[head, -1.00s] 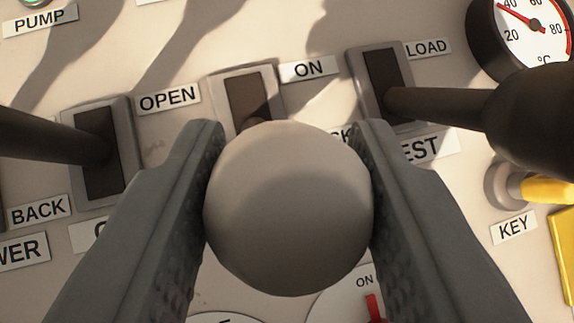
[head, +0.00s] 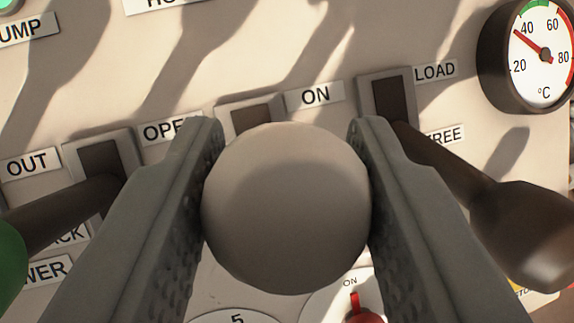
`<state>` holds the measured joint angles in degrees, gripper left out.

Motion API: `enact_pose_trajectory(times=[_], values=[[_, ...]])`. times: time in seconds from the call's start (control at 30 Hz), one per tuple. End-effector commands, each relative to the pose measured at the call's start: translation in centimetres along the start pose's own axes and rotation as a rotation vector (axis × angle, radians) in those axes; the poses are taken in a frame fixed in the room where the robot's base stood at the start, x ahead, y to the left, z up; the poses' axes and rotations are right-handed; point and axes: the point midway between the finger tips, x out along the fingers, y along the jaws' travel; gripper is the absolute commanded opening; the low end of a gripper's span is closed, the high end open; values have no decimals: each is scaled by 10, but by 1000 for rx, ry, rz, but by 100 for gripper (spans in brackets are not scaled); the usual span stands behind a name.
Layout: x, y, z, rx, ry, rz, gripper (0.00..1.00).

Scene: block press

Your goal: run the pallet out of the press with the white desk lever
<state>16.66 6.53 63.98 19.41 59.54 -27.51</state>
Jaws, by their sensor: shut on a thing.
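The white lever's round knob (head: 286,208) looks pale grey in the shade and fills the middle of the head view. My gripper (head: 287,170) is shut on it, with one ribbed finger pressed to each side. The lever's shaft is hidden behind the knob. Behind it, the top of a grey-framed slot (head: 251,113) shows beside an ON label (head: 315,95); the lower part of the slot is covered. The pallet and the press are not in view.
A dark lever with a green knob (head: 8,262) stands close on the left, near an OUT label (head: 27,164). A temperature gauge (head: 540,55) is at upper right.

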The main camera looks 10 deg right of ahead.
Motion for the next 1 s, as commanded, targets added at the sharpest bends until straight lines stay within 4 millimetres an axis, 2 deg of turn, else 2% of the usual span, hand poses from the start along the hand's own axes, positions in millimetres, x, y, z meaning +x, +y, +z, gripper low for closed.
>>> enact_pose_trajectory(times=[0.2,0.23,0.3,0.67,0.87,1.0], values=[[0,0,-1,0,3,0,0],[0,0,-1,0,3,0,43],[0,0,-1,0,3,0,57],[-3,0,0,0,3,0,59],[-26,0,-1,0,4,1,59],[-55,0,-1,0,5,2,59]])
